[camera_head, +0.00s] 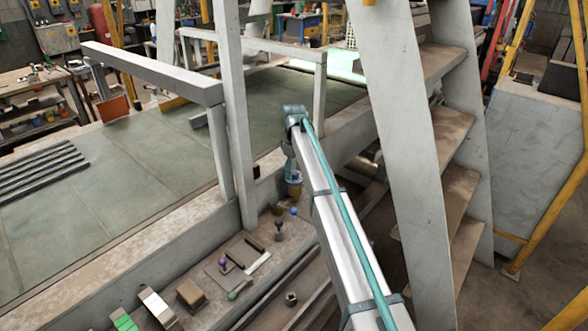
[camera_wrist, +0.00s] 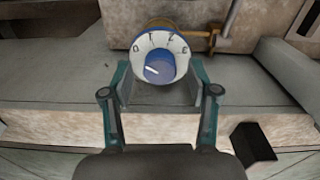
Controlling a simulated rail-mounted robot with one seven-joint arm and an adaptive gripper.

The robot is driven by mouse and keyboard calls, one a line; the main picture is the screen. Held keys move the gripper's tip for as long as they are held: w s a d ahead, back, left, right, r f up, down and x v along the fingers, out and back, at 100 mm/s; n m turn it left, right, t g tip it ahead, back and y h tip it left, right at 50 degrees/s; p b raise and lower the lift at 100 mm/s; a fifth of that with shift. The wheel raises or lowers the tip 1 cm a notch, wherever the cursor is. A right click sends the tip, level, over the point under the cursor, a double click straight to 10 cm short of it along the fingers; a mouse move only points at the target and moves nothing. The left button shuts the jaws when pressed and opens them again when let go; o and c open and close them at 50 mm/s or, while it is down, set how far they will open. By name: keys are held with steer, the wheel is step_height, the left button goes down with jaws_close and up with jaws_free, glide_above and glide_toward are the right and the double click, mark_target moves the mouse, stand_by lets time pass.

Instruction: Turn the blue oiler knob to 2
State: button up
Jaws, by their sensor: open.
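The blue oiler knob (camera_wrist: 160,68) sits in a white dial ring with dark numerals on its upper rim, only partly legible. A white mark on the knob points to the left, toward the ring's left side. My gripper (camera_wrist: 160,84) is open, with one finger to the left and one to the right of the knob, and a gap shows on each side. I cannot tell how deep the knob sits between the fingertips. In the head view, the blue and yellow oiler (camera_head: 294,187) is just below my gripper (camera_head: 290,168), which is small and partly hidden.
A brass-coloured pipe fitting (camera_wrist: 210,40) joins the oiler's right side, near a concrete-like block. A pale ledge (camera_head: 225,285) carries several small knobs and blocks. A grey post (camera_head: 235,120) stands left of my arm, and a broad slanted stair side (camera_head: 405,130) stands right.

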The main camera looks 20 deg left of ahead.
steer(key=shift+f, duration=0.2)
steer(key=shift+c, duration=0.2)
jaws_close()
